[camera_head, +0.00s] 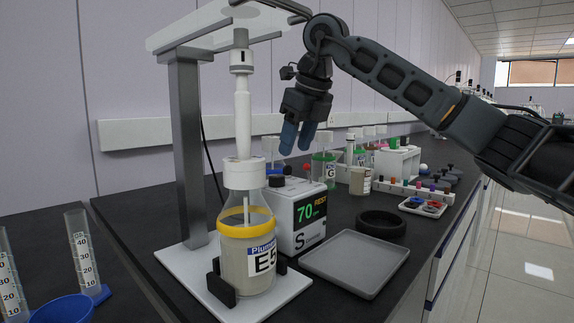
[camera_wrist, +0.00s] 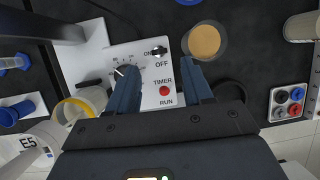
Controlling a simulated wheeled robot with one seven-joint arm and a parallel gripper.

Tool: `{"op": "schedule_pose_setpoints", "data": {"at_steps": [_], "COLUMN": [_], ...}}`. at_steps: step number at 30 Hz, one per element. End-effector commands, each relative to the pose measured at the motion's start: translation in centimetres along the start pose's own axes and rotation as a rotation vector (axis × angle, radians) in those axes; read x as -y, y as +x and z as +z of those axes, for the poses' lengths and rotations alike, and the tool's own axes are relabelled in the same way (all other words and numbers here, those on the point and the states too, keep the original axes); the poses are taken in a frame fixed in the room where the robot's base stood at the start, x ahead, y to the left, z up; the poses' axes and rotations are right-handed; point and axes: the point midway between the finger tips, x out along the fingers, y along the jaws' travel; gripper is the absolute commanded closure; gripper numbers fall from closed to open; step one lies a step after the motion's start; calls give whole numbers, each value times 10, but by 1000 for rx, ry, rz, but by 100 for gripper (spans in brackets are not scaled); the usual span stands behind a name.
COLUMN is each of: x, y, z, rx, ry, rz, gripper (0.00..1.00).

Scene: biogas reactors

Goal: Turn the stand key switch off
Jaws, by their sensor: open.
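The stand key switch (camera_wrist: 158,51) is a small black knob between the printed words ON and OFF on a white panel in the wrist view. Which word it points to is hard to tell. In the head view it is small, on top of the white control box (camera_head: 294,220). My gripper (camera_head: 297,138) is open and empty, pointing down above the box. In the wrist view my gripper's blue fingers (camera_wrist: 158,72) straddle the panel, with the switch just beyond and between their tips, apart from it.
The panel also carries a black dial (camera_wrist: 122,72) and a red TIMER RUN button (camera_wrist: 165,90). The E5 bottle (camera_head: 247,250) stands beside the box, near the grey column (camera_head: 188,150). A grey tray (camera_head: 355,262) and black ring (camera_head: 381,224) lie to the right.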

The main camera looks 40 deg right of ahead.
Motion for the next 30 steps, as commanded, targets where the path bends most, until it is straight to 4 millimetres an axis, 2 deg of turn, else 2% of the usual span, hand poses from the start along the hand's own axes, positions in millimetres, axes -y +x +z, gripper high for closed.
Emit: {"op": "schedule_pose_setpoints", "data": {"at_steps": [3, 9, 21, 30], "x": [-1, -1, -1, -1], "y": [22, 44, 50, 50], "z": [0, 0, 0, 0], "rx": [-1, 0, 1, 1], "ry": [-1, -1, -1, -2], "rz": [4, 3, 2, 2], "gripper": [50, 50, 51, 79]}}
